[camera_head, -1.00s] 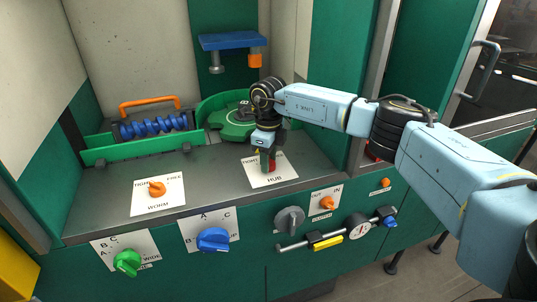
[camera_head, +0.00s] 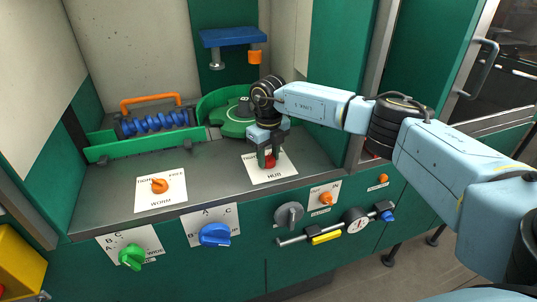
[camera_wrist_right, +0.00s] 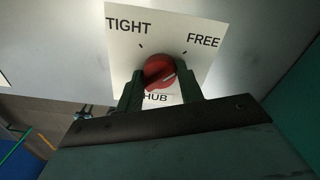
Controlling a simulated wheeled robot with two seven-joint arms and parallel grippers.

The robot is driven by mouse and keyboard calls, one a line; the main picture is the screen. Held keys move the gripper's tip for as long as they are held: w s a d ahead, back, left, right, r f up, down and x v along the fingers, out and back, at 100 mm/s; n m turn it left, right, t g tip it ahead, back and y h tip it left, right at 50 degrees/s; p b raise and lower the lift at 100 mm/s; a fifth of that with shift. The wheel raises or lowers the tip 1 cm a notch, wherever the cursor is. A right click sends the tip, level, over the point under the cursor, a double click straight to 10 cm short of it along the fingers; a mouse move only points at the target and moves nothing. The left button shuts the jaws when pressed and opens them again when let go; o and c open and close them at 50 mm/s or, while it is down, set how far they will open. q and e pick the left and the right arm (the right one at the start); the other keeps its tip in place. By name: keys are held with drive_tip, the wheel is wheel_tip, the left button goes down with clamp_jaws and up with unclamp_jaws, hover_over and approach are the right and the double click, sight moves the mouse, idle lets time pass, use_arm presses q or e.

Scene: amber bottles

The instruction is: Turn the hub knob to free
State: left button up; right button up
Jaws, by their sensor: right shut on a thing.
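The hub knob is red and sits on a white plate (camera_head: 258,178) marked HUB on the grey ledge. In the right wrist view the red knob (camera_wrist_right: 159,71) is between the two dark green fingers of my right gripper (camera_wrist_right: 160,88), which is shut on it. TIGHT is printed at the plate's upper left and FREE at its upper right. A pale mark shows on the knob's lower right; its exact setting is hard to tell. In the head view my right gripper (camera_head: 268,156) comes down over the knob (camera_head: 270,162) and partly hides it and the plate's lettering. My left gripper is out of view.
An orange worm knob (camera_head: 159,186) on its own plate is to the left. A green round hub part (camera_head: 236,128) is behind the gripper. A blue bracket (camera_head: 226,37) hangs above. Green (camera_head: 131,257), blue (camera_head: 214,235) and grey (camera_head: 289,215) knobs are on the front panel.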

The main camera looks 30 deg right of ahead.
sight(268, 156)
drive_tip(key=o, duration=1)
drive_tip(key=shift+r, duration=0.15)
wheel_tip(268, 156, up, 13)
drive_tip(key=shift+b, duration=0.4)
drive_tip(key=shift+r, duration=0.1)
